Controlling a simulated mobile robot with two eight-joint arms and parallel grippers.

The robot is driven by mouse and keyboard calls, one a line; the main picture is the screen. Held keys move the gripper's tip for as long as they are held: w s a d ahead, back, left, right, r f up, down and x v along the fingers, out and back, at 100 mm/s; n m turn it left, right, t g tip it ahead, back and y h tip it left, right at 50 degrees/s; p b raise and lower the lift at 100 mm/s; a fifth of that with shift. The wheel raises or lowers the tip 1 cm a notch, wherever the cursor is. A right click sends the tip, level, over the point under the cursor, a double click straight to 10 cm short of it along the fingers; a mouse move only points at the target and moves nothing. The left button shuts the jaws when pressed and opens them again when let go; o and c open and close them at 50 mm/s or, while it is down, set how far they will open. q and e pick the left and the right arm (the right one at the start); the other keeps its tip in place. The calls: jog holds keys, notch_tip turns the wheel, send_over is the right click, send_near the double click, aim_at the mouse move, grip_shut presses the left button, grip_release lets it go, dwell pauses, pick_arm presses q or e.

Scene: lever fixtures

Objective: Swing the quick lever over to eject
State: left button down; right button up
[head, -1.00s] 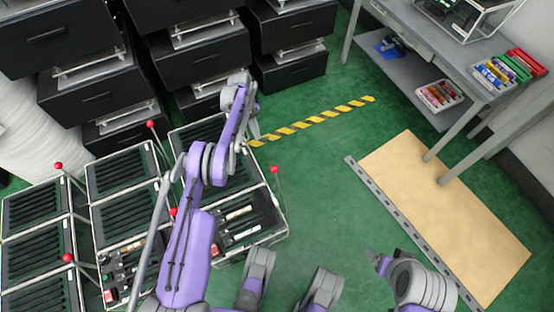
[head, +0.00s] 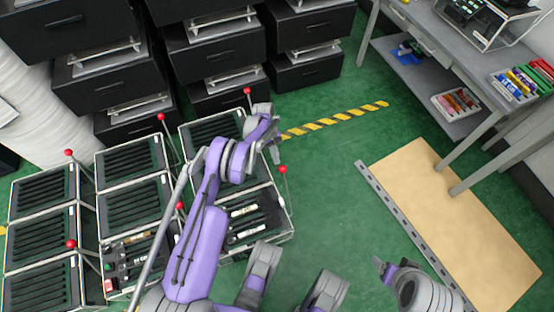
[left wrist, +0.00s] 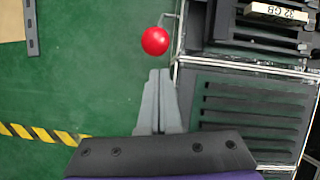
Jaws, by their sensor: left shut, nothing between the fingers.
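Several levers with red ball knobs stand beside black slotted fixtures on the left; I cannot read which one is the quick lever. The nearest to my left gripper (head: 276,153) is the lever with a red knob (head: 283,169) at the right edge of the front right fixture (head: 250,222). In the left wrist view this knob (left wrist: 155,41) is just beyond the tips of my left gripper (left wrist: 160,73), apart in the picture. The left gripper is shut and empty, pointing down. My right gripper (head: 381,267) is low at the right, its jaws unclear.
Other red knobs stand close by, one behind my left wrist (head: 248,91) and one at my left forearm (head: 180,206). Black drawers (head: 310,70) stand behind. A grey bench (head: 440,50) and a tan board (head: 440,215) are at right.

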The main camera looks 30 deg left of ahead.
pick_arm(q)
jog(key=shift+s+d, duration=0.25)
jog(key=shift+d, duration=0.15)
jog(key=shift+d+r, duration=0.1)
jog(key=shift+r, duration=0.05)
